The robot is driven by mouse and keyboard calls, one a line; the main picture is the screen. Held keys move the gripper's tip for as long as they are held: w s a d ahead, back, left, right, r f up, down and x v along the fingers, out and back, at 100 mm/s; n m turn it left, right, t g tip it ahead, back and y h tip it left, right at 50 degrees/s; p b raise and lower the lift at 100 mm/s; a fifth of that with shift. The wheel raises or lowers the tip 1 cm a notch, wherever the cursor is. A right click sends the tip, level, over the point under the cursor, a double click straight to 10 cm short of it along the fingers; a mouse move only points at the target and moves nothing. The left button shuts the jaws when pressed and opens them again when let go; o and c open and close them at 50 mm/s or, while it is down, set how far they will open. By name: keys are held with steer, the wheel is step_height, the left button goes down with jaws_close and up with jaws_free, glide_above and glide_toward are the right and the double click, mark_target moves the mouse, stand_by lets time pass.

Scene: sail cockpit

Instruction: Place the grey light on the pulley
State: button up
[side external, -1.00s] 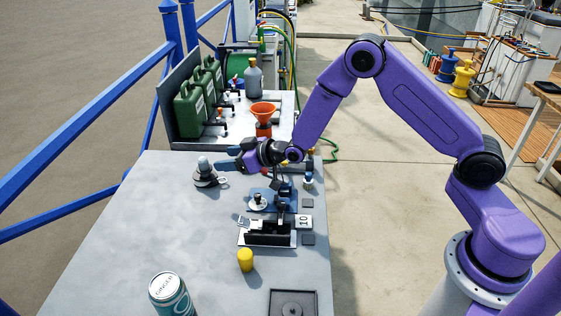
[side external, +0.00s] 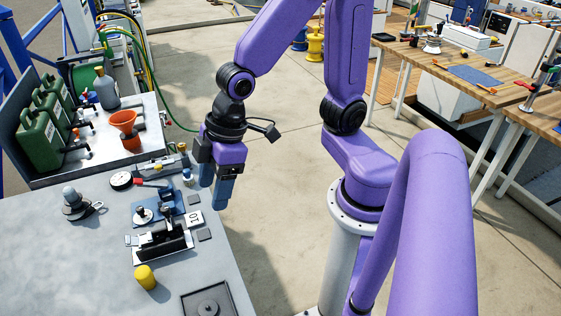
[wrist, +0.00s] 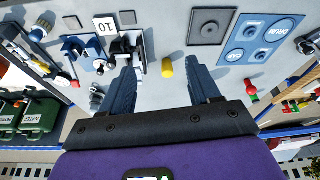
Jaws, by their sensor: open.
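The grey light (side external: 70,193), a small dome, stands upright on top of the dark pulley (side external: 76,210) at the left of the grey table. The pulley's metal ring (side external: 98,207) sticks out to its right. Exact contact between light and pulley is too small to tell. What looks like the pair also shows in the wrist view (wrist: 97,97), beside the left finger. My gripper (side external: 214,192) is open and empty, pointing down above the table's right edge, well to the right of the light and apart from it.
A yellow cylinder (side external: 145,277), a black clamp-like fixture (side external: 165,243), a "10" card (side external: 194,218) and a blue stand (side external: 160,205) share the table. An orange funnel (side external: 123,122) and green canisters (side external: 44,130) stand behind. The table's left front is clear.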

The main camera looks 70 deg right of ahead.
steer(key=s+d+r+n+g+h, duration=0.1)
steer(key=s+d+g+h, duration=0.1)
steer(key=s+d, duration=0.7)
steer(key=shift+s+r+n, duration=0.3)
steer(key=shift+s+n, duration=0.1)
steer(key=shift+s, duration=0.4)
